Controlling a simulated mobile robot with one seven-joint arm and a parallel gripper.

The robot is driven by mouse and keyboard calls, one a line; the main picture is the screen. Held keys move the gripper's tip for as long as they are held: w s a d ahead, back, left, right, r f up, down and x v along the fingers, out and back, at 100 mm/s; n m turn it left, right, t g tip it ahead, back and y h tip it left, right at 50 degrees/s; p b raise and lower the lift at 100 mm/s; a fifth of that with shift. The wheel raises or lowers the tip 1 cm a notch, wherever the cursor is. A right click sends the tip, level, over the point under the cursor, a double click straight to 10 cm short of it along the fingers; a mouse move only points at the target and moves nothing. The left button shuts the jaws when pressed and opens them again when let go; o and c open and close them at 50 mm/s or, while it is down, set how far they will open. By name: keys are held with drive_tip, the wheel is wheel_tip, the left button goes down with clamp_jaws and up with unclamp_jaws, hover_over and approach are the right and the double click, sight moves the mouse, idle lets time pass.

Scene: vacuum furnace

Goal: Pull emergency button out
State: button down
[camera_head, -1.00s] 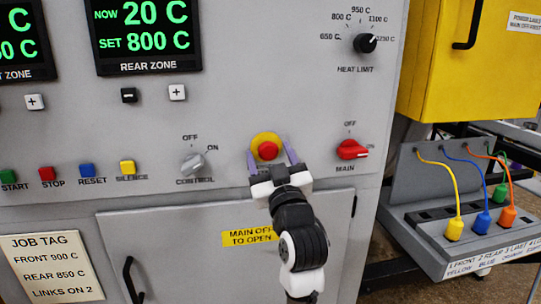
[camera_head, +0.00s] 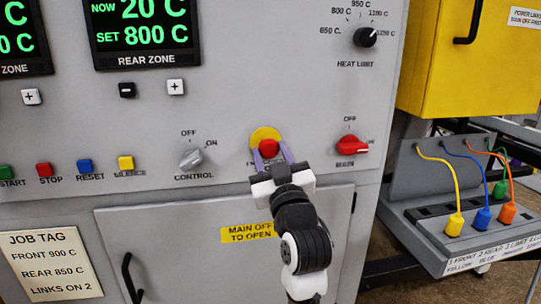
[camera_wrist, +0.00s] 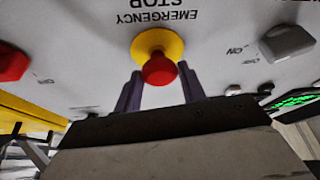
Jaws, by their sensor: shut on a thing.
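The emergency button is a red mushroom knob (camera_head: 269,146) on a yellow round base (camera_head: 264,132), on the grey furnace panel between the control and main switches. In the wrist view the knob (camera_wrist: 159,70) stands out from its yellow base (camera_wrist: 157,42), below upside-down "EMERGENCY STOP" lettering. My gripper (camera_head: 271,151) reaches up to the knob from below, with one purple finger on each side. The gripper is shut on the red knob. The fingers (camera_wrist: 160,82) also flank the knob in the wrist view; the exact contact is hard to make out.
The red main switch (camera_head: 348,145) is to the right of the button and the grey control switch (camera_head: 191,157) to the left. A cabinet door (camera_head: 180,250) with a yellow label is below. Cables with coloured plugs (camera_head: 482,219) and a yellow box (camera_head: 470,60) are at right.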

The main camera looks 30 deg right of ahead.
drive_tip(key=c, duration=0.8)
unclamp_jaws()
drive_tip(key=shift+s, duration=0.1)
drive_tip(key=b+v, duration=0.2)
drive_tip(key=v, duration=0.2)
drive_tip(key=b+v, duration=0.2)
drive_tip(key=v, duration=0.2)
drive_tip(key=b+v, duration=0.3)
drive_tip(key=v, duration=0.1)
drive_tip(key=shift+f, duration=0.3)
drive_tip(key=shift+b, duration=0.65)
drive_tip(key=b, duration=0.2)
drive_tip(key=s+b, duration=0.1)
drive_tip(key=b, duration=0.2)
drive_tip(key=shift+s+a+f, duration=0.1)
drive_tip(key=shift+s+a, duration=0.15)
